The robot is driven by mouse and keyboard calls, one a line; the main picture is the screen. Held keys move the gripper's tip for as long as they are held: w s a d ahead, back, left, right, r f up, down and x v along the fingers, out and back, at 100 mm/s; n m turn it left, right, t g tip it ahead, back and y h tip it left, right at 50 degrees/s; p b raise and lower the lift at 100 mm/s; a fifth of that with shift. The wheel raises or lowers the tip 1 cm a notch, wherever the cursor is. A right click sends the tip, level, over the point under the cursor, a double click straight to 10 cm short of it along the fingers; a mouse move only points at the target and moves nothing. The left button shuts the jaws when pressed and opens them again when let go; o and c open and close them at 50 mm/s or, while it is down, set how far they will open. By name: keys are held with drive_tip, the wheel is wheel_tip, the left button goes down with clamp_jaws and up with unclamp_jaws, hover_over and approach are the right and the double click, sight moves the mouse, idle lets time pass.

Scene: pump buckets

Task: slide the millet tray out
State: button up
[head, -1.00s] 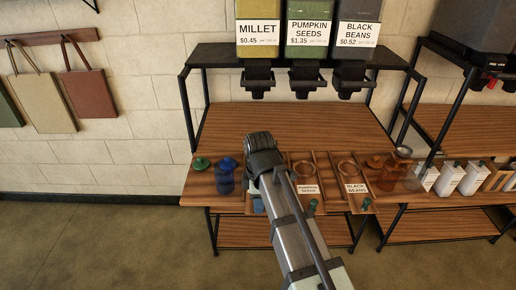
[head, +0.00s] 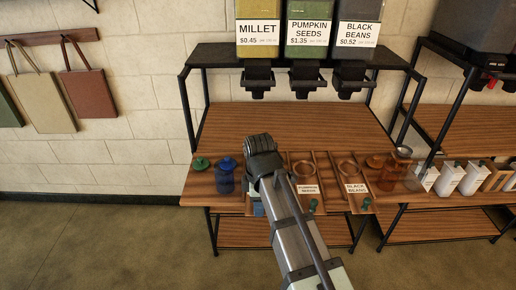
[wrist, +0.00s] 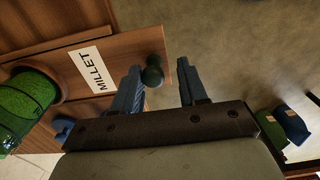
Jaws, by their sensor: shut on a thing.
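The millet tray (wrist: 120,35) is a wooden slide with a white MILLET label (wrist: 93,69) and a dark green knob (wrist: 153,75) on its front end. My gripper (wrist: 160,70) is at this end, its blue fingers on either side of the knob, and it is shut on the knob. In the head view my arm covers the millet tray, and only a bit of my blue gripper (head: 258,209) shows below the counter edge. The yellow MILLET dispenser (head: 258,35) hangs above and behind.
The pumpkin seeds tray (head: 308,189) and black beans tray (head: 356,188) lie to the right. Open floor (head: 110,240) lies in front.

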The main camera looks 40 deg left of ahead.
drive_tip(key=shift+w+a, duration=0.15)
drive_tip(key=shift+a, duration=0.05)
drive_tip(key=shift+r, duration=3.5)
drive_tip(key=shift+w+d, duration=0.1)
